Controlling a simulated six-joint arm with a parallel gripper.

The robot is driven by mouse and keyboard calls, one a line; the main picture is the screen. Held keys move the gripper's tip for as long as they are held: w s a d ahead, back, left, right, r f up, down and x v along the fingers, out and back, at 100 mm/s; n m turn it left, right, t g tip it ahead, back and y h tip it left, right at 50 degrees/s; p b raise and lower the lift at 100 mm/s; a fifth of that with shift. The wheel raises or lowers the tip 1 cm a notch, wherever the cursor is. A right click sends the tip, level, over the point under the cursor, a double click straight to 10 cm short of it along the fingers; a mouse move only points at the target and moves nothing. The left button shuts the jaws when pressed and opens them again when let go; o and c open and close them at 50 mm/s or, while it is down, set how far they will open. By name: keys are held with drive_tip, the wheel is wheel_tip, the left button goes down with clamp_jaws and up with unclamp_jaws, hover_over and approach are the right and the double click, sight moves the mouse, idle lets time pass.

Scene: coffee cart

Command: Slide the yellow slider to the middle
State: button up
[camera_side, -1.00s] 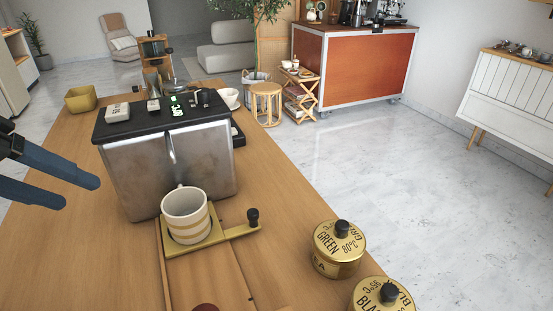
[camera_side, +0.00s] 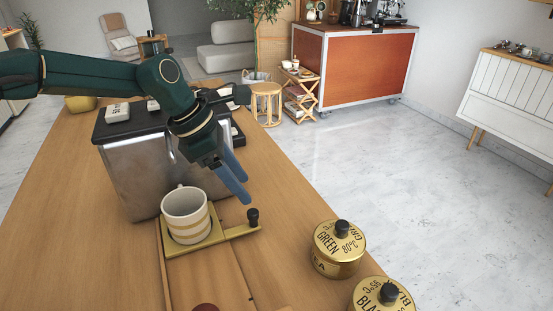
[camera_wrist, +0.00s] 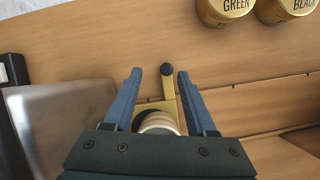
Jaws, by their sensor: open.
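The yellow slider (camera_side: 207,246) is a flat brass-coloured plate on the wooden counter, with an arm ending in a black knob (camera_side: 253,217). A striped cup (camera_side: 186,214) stands on its plate. My gripper (camera_side: 246,192) is open and empty, pointing down above and behind the knob in the side view. In the wrist view the black knob (camera_wrist: 166,69) and the slider's arm (camera_wrist: 168,86) lie between the two blue fingers (camera_wrist: 158,74). The cup (camera_wrist: 157,123) is partly hidden by my gripper there. No contact with the knob can be seen.
A metal coffee machine (camera_side: 135,170) stands just left of the slider. Two gold tins, the green tea tin (camera_side: 338,255) and the black tea tin (camera_side: 372,301), stand to the right. A groove (camera_side: 165,281) runs along the counter, with a dark red knob (camera_side: 206,307) at the front.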

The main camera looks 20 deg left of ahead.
sight(252, 211)
drive_tip(key=shift+g, duration=0.4)
drive_tip(key=x, duration=0.4)
drive_tip(key=s+x, duration=0.1)
drive_tip(key=x, duration=0.1)
drive_tip(key=shift+s+f, duration=0.1)
drive_tip(key=shift+f, duration=0.4)
drive_tip(key=shift+d+f, duration=0.1)
drive_tip(key=shift+f, duration=0.3)
clamp_jaws()
